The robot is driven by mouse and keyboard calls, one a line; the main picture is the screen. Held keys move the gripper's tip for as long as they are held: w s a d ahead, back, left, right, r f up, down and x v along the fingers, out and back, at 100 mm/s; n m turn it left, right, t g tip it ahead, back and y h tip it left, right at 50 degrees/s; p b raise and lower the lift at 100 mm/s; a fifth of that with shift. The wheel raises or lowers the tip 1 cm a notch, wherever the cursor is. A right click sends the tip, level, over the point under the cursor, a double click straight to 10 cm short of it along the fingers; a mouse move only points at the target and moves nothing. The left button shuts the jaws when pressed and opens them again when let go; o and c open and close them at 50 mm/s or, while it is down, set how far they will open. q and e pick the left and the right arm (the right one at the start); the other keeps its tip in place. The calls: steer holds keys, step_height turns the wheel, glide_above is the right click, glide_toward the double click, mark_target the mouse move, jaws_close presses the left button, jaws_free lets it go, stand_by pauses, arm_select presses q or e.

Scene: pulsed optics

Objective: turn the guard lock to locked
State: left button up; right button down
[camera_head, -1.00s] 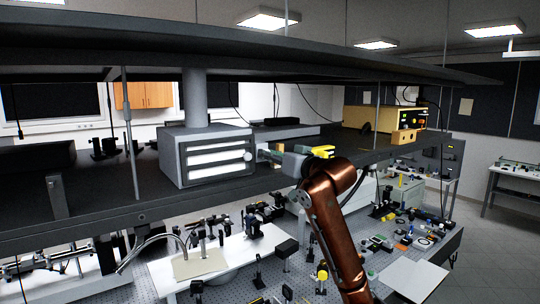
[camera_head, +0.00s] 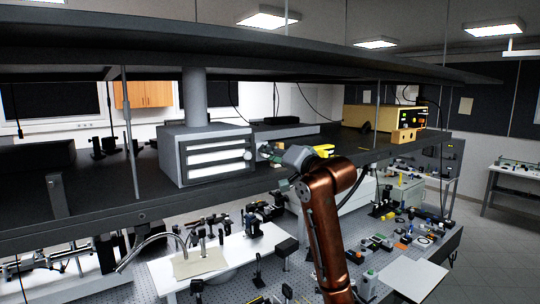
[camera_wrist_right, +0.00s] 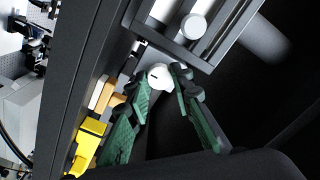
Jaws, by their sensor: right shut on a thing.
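A white round knob (camera_wrist_right: 160,77) with a dark slot, which appears to be the guard lock, sits between the fingertips of my right gripper (camera_wrist_right: 158,84) in the right wrist view. The green-padded fingers are shut on it from both sides. In the head view my right gripper (camera_head: 270,152) is at the shelf's front edge, just right of the grey box with bright slats (camera_head: 215,157). The knob is too small to make out there, and I cannot read its locked or unlocked marking. My left gripper is not in view.
A second pale knob (camera_wrist_right: 193,26) is on the grey box, close to the fingers. A yellow block (camera_wrist_right: 90,140) lies beside the gripper. The shelf edge (camera_head: 130,218) runs below, with a crowded optical bench (camera_head: 385,243) under it. A yellow instrument (camera_head: 372,118) stands to the right.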

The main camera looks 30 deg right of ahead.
stand_by(0.4)
steer(key=c, duration=1.7)
jaws_free()
steer(key=shift+d, duration=0.1)
steer(key=s, duration=0.8)
steer(key=s+d, duration=0.1)
steer(key=s, duration=0.3)
